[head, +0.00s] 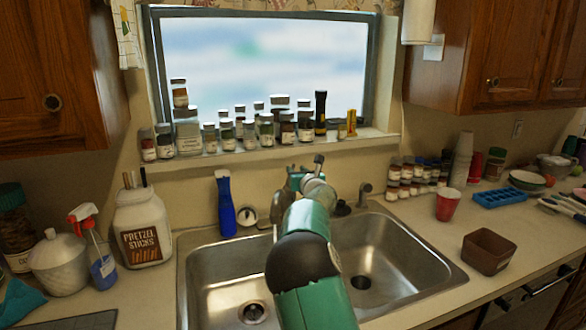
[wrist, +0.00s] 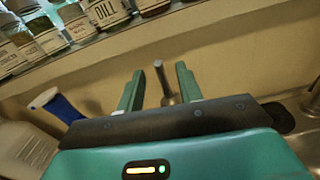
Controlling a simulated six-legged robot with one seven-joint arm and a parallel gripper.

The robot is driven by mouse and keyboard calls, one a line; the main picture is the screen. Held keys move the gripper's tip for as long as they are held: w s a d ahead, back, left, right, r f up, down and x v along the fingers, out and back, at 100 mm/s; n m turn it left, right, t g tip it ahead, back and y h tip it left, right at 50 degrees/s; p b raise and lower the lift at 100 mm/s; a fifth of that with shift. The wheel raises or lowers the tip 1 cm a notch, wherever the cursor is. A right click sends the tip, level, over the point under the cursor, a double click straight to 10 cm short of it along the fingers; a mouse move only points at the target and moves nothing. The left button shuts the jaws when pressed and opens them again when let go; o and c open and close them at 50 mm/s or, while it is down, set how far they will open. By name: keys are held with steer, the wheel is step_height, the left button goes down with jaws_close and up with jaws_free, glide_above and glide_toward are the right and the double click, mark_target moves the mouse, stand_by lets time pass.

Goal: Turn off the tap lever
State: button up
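The tap lever (head: 319,160) is a thin grey metal stick with a knobbed end, standing up behind the sink in the head view. In the wrist view the lever (wrist: 163,82) shows between my two green fingers, pointing upward and leaning slightly left. My gripper (wrist: 159,72) is open, with a gap between the lever and each finger. In the head view my gripper (head: 298,174) is at the tap, at the back of the sink. My arm hides most of the tap body and spout. Whether the lever is fully within finger depth is unclear.
Spice jars (head: 240,128) line the window sill just above the tap. A blue brush-like bottle (head: 226,205) stands left of it. A small side spout (head: 364,194) is to the right. The double sink (head: 405,262) lies below my arm; a red cup (head: 447,205) stands right.

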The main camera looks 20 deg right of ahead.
mark_target(294, 168)
steer(key=shift+w, duration=2)
steer(key=shift+a, duration=0.1)
jaws_close()
